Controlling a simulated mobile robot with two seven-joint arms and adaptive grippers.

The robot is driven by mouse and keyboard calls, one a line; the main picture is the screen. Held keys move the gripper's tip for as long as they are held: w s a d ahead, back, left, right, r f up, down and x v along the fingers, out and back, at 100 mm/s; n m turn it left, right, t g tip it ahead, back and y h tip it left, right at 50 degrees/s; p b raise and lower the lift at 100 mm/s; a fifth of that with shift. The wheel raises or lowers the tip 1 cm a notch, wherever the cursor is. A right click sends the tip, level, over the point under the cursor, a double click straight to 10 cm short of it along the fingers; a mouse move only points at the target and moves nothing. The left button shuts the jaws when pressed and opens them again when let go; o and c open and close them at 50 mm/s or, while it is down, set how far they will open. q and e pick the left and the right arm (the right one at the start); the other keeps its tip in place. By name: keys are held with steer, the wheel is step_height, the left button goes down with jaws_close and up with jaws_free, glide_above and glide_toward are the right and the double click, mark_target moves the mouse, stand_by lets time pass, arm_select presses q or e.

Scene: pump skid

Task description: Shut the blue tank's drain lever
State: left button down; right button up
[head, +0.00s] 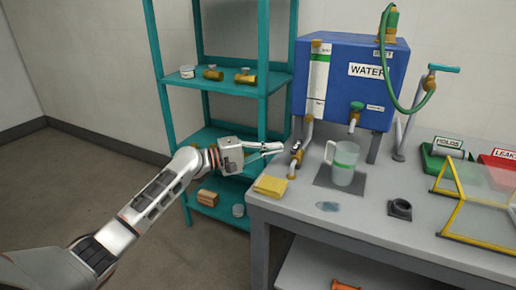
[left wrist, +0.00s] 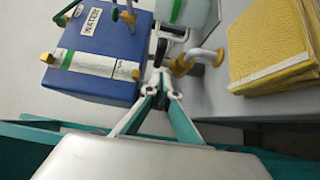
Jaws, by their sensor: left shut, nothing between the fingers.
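The blue tank (head: 385,98), labelled WATER, stands above the bench's back left; it also shows in the left wrist view (left wrist: 108,55). A pipe (head: 307,130) runs down beside its left side to a brass valve fitting (head: 297,158) with a small dark and grey lever-like part; its exact angle is too small to tell. The brass fitting also shows in the left wrist view (left wrist: 181,66). My left gripper (head: 281,147) is shut and empty, its tips just left of this fitting; I cannot tell whether they touch. My right gripper is not in view.
A green-handled tap (head: 356,107) sits on the tank's front above a jug (head: 344,162) with a green band. A yellow cloth stack (head: 270,186) lies at the bench's left corner. A teal shelf (head: 265,60) stands close behind my left arm.

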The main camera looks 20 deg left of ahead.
mark_target(297, 149)
arm_select(q)
steer(key=shift+s+d+r, duration=0.1)
steer(key=shift+d+r, duration=0.05)
steer(key=shift+d, duration=0.35)
steer(key=shift+s+d+r, duration=0.1)
steer(key=shift+d+r, duration=0.05)
steer(key=shift+d, duration=0.3)
steer(key=shift+d+f, duration=0.2)
steer(key=shift+d, duration=0.1)
steer(key=shift+d+r+t+p, duration=0.15)
steer(key=shift+r+t+p, duration=0.15)
steer(key=shift+p, duration=0.5)
steer(key=shift+s+d+f+n+y, duration=0.1)
steer(key=shift+f+n+y, duration=0.05)
steer(key=shift+n+y, duration=0.3)
